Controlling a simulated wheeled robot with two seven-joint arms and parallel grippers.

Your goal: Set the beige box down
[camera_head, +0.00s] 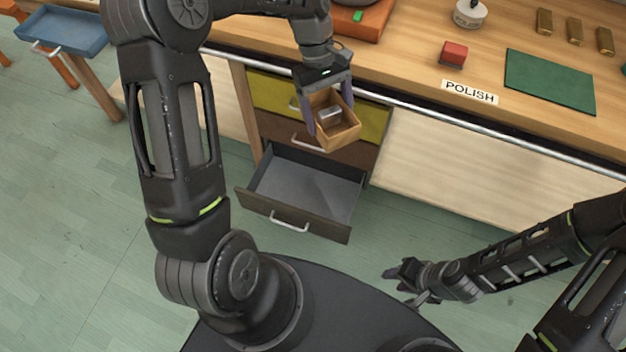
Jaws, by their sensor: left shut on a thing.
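The beige box (341,138) is a small open-topped box with a silver metal item (329,113) inside. My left gripper (330,116) is shut on it, with a purple finger at each side. The box is held tilted in front of the workbench's drawer fronts, above and behind the pulled-out lower drawer (309,192), and looks clear of any surface. My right gripper (398,274) is low over the floor at the lower right, far from the box. Its fingers are too small and dark to tell whether they are open.
The open drawer looks empty. On the wooden workbench (420,50) are a red block (453,53), a POLISH label (470,92), a green mat (550,82), a round white weight (469,14) and several brass pieces (575,31). A blue tray (62,32) stands at the left.

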